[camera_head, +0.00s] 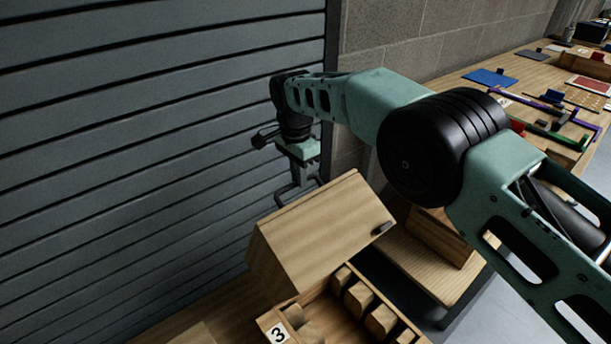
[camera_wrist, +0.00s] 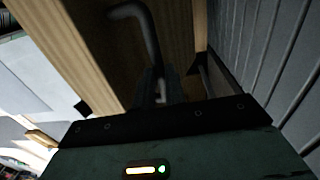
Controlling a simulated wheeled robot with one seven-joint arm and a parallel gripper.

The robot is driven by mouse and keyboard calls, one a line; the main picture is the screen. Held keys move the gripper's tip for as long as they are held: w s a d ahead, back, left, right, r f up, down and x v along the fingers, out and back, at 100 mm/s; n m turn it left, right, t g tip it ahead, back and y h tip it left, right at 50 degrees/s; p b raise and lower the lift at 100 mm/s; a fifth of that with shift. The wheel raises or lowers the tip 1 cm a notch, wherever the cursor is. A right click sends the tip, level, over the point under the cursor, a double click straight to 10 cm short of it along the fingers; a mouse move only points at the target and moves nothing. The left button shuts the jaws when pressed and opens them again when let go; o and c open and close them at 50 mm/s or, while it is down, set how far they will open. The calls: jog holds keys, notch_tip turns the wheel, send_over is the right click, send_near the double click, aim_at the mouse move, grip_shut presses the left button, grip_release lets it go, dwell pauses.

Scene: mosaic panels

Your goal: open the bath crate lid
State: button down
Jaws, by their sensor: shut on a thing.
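The wooden crate lid (camera_head: 325,235) is raised and tilted above the crate, its broad face toward the camera. The open crate (camera_head: 272,318), marked with a "3", shows several wooden blocks inside. My gripper (camera_head: 297,188) is at the lid's far edge, on the wall side, shut on the dark bar handle (camera_wrist: 140,22). In the wrist view the handle curves up from between my fingers (camera_wrist: 165,88), with the lid's wood (camera_wrist: 85,45) beside it. My gripper partly hides where the handle meets the lid.
A grey slatted shutter (camera_head: 130,150) stands close behind my gripper and the lid. A wooden box (camera_head: 440,235) sits right of the crate, behind my arm. A far table (camera_head: 530,75) holds coloured panels and tools.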

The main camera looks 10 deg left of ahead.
jog(key=shift+w+a+f, duration=0.2)
jog(key=shift+a+f, duration=0.15)
jog(key=shift+f, duration=0.25)
jog(key=c, duration=1.5)
grip_release()
jog(key=shift+w, duration=0.1)
jog(key=shift+o, duration=0.2)
notch_tip(320, 180, up, 8)
jog(key=p, duration=0.6)
jog(key=shift+w+a, duration=0.15)
jog(key=shift+a, duration=0.1)
jog(key=shift+f+p, duration=0.15)
jog(key=shift+p, duration=0.15)
